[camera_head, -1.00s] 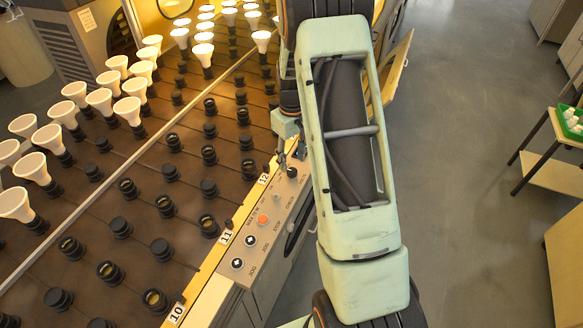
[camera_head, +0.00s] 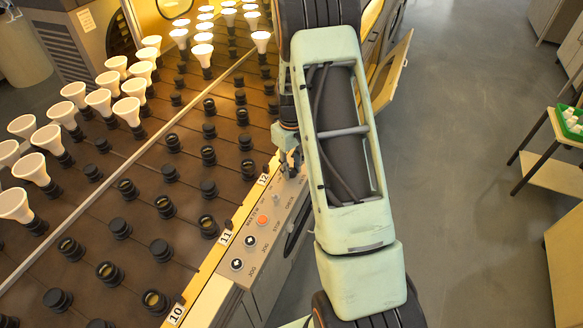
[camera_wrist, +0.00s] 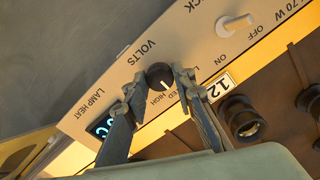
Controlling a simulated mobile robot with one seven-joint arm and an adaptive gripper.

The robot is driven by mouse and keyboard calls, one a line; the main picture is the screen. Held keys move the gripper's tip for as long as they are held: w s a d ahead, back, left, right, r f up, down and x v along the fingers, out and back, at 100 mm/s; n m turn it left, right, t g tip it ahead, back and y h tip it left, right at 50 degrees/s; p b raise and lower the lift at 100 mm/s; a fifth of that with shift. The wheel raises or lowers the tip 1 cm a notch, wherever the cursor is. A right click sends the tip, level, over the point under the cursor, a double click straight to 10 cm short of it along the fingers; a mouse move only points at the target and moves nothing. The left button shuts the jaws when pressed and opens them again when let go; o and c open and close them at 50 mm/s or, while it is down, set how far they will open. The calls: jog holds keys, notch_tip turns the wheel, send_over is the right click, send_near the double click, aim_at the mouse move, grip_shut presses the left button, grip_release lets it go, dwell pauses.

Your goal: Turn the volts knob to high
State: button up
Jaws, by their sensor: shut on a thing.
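The volts knob (camera_wrist: 158,75) is a small dark round knob with a white pointer line, on the pale panel under the word VOLTS in the wrist view. The pointer line faces the printed RATED and HIGH marks; which one it meets exactly I cannot tell. My gripper (camera_wrist: 160,77) has one finger on each side of the knob and is shut on it. In the head view my gripper (camera_head: 293,163) is at the panel's far end, near the number 12 tag, and the knob is hidden there by it.
The control panel (camera_head: 229,277) carries jog buttons (camera_head: 237,264) and an orange button (camera_head: 262,219). A toggle switch (camera_wrist: 235,24) and a lit display (camera_wrist: 103,126) flank the knob. The rack (camera_head: 140,225) of sockets and white bulbs lies left. A cabinet door (camera_head: 391,72) stands open beyond.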

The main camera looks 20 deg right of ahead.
aim_at(292, 171)
jog(key=shift+m, duration=0.3)
grip_shut()
jog(key=m+b, duration=0.1)
jog(key=m, duration=0.2)
jog(key=shift+m, duration=2.2)
jog(key=o, duration=1.1)
grip_release()
notch_tip(292, 171, up, 12)
jog(key=shift+r, duration=0.1)
